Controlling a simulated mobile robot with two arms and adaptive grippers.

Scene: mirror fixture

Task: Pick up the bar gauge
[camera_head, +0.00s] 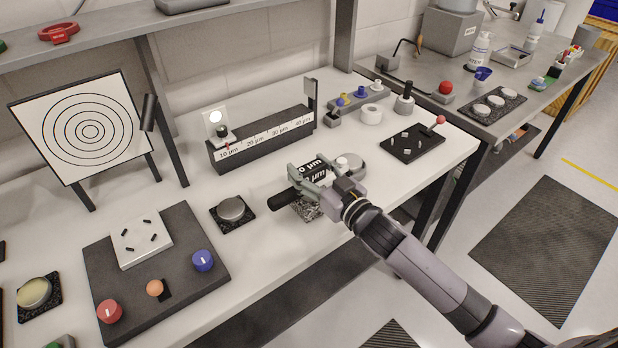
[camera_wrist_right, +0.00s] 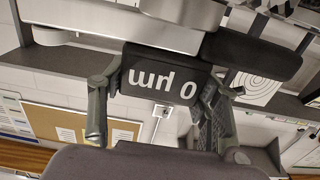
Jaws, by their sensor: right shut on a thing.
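The bar gauge looks to be a black block with white "0 µm" lettering (camera_head: 313,167) and a dark rounded handle (camera_head: 284,200) at its left. My right gripper (camera_head: 308,181) is shut on this block above the front part of the white table. In the right wrist view the block (camera_wrist_right: 160,85) sits between both fingers of my right gripper (camera_wrist_right: 155,105), its lettering upside down. A dark handle-like part (camera_wrist_right: 252,50) extends to the upper right there. Whether the block touches anything beneath is hidden by the gripper. My left gripper does not show.
A black scale stand (camera_head: 265,138) marked 10 to 40 µm stands behind the gripper. A round pad (camera_head: 231,209) is left of it, a dark control panel (camera_head: 190,290) farther left. A black tray (camera_head: 412,143) is to the right. A ringed target board (camera_head: 85,128) stands left.

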